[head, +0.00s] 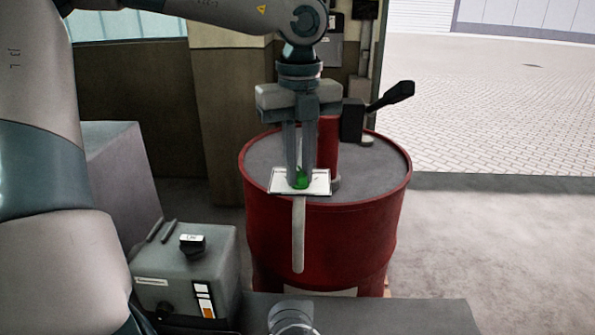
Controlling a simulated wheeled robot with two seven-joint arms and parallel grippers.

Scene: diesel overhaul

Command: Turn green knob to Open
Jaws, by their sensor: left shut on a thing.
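The green knob (302,179) sits on a small white plate (281,187) at the near top edge of a red drum (330,235). My left gripper (300,180) points straight down over the plate and is shut on the green knob. Its fingers cover much of the knob, so which way the knob is turned cannot be told. Any marking on the plate is too small to read. My right gripper is not in view.
A red pump with a black handle (392,96) stands on the drum behind my left gripper. A grey box with a black knob (192,244) stands at the lower left. A grey strip (298,235) hangs down the drum's front. Open floor lies to the right.

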